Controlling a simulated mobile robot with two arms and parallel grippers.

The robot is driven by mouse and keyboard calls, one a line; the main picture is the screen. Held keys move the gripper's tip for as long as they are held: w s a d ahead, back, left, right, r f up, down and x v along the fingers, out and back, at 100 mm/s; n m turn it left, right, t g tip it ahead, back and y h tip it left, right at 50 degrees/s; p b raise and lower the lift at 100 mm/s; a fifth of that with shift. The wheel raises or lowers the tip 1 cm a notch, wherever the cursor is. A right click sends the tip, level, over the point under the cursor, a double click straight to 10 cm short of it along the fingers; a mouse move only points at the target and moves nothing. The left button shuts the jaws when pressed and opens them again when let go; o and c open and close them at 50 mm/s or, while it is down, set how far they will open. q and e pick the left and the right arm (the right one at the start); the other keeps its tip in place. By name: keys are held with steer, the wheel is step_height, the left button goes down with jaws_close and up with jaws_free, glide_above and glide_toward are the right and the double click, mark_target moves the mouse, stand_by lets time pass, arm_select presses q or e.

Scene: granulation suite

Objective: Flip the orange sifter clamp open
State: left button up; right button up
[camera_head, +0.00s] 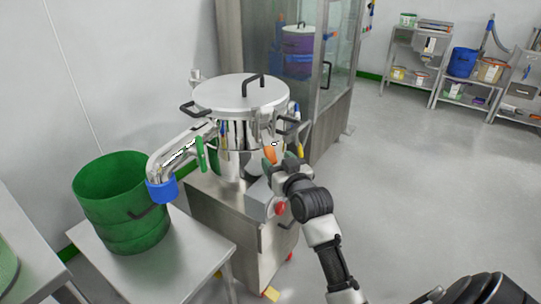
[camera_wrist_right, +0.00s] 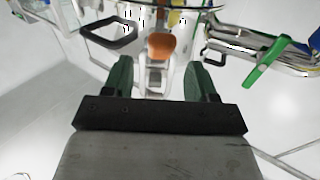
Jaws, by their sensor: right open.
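The orange sifter clamp (camera_head: 269,153) is on the near side of the steel sifter (camera_head: 238,98), below its lid. In the right wrist view the orange clamp handle (camera_wrist_right: 161,46) stands upright, just beyond and between my fingertips, on a bright metal latch. My right gripper (camera_head: 283,160) is at the sifter's front right, close to the clamp. In the right wrist view its two green fingers (camera_wrist_right: 160,78) are spread apart with nothing between them that I can see held. Whether a finger touches the clamp cannot be told. My left gripper does not show.
A green bucket (camera_head: 120,205) stands on a steel table (camera_head: 198,262) at left, under the blue-ended outlet pipe (camera_head: 163,189). A green-handled valve (camera_head: 200,154) sits by the pipe. A red button (camera_head: 280,208) is below my right gripper. A glass-doored cabinet (camera_head: 342,75) stands behind. The floor at right is clear.

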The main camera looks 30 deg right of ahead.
mark_target(271, 154)
steer(key=shift+w+d, duration=0.2)
steer(key=shift+w, duration=0.95)
steer(key=shift+w+d, duration=0.15)
steer(key=shift+w, duration=1)
jaws_close()
